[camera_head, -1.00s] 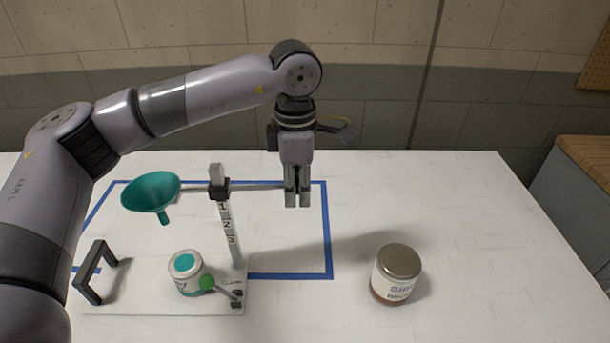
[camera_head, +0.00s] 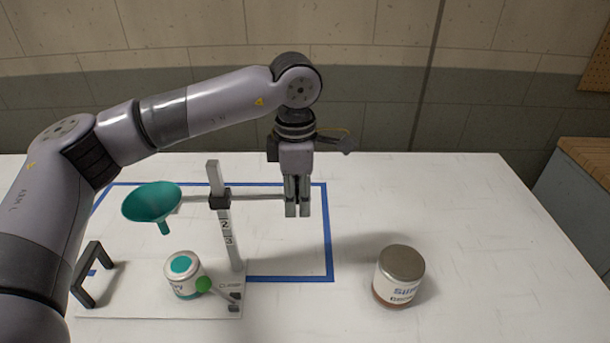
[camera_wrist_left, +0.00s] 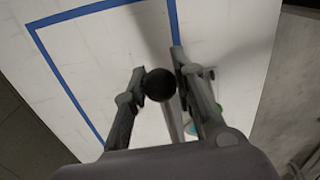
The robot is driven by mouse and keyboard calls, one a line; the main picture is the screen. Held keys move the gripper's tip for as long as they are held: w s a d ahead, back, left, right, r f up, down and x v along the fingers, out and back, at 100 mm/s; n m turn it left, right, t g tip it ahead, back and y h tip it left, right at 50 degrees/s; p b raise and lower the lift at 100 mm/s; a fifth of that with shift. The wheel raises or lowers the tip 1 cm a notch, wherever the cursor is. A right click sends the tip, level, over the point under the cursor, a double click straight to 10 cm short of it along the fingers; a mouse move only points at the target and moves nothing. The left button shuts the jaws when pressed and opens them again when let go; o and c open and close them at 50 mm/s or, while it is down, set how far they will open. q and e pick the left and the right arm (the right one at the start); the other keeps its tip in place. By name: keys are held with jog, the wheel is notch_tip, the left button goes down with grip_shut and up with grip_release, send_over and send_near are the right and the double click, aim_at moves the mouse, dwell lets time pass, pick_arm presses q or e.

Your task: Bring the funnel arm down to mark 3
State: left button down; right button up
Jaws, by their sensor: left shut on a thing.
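A teal funnel (camera_head: 152,203) hangs at the left end of a horizontal arm (camera_head: 255,197) that passes through a dark slider (camera_head: 220,198) on an upright white post (camera_head: 225,230). The marks 2 and 3 show on the post below the slider; mark 1 is not visible. My left gripper (camera_head: 298,210) points down and is shut on the right end of the funnel arm. In the left wrist view a dark round knob (camera_wrist_left: 160,85) sits between its fingers. My right gripper is not in view.
A black handle (camera_head: 92,275) is at the board's left. A brown-lidded jar (camera_head: 399,275) stands right; the table right is clear.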

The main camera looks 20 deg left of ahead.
pick_arm(q)
jog(key=shift+f+b, duration=0.3)
jog(key=shift+f, duration=0.3)
jog(key=shift+f+b, duration=0.85)
jog(key=shift+f, duration=0.15)
jog(key=shift+f+b, duration=0.85)
jog(key=shift+f, duration=0.25)
jog(key=shift+f+b, duration=0.85)
